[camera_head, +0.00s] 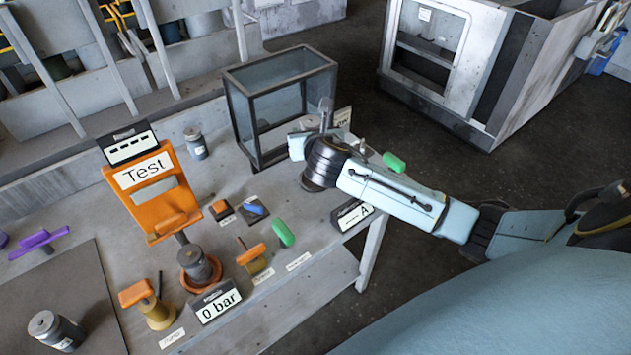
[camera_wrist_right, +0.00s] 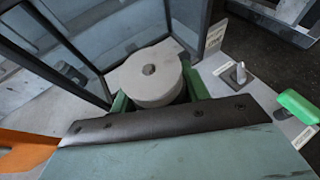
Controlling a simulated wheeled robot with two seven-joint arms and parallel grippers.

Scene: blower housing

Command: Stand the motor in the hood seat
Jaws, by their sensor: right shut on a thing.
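The motor (camera_wrist_right: 152,76) is a grey cylinder with a hole in its top face, seen from above in the right wrist view. My right gripper (camera_wrist_right: 157,92) is shut on it, with a green finger at either side. The hood (camera_head: 279,92) is a dark-framed glass box at the back edge of the bench; its frame also shows in the right wrist view (camera_wrist_right: 63,38). My right gripper (camera_head: 297,147) is at the hood's front right in the head view, its fingertips mostly hidden. The hood seat is hidden; I cannot tell whether the motor touches it. My left gripper is not in view.
An orange Test stand (camera_head: 153,196), a 0 bar sign (camera_head: 217,302) and orange and green handles (camera_head: 284,233) stand on the bench. A loose grey canister (camera_head: 196,144) stands left of the hood. The dark mat (camera_head: 75,275) has bare room.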

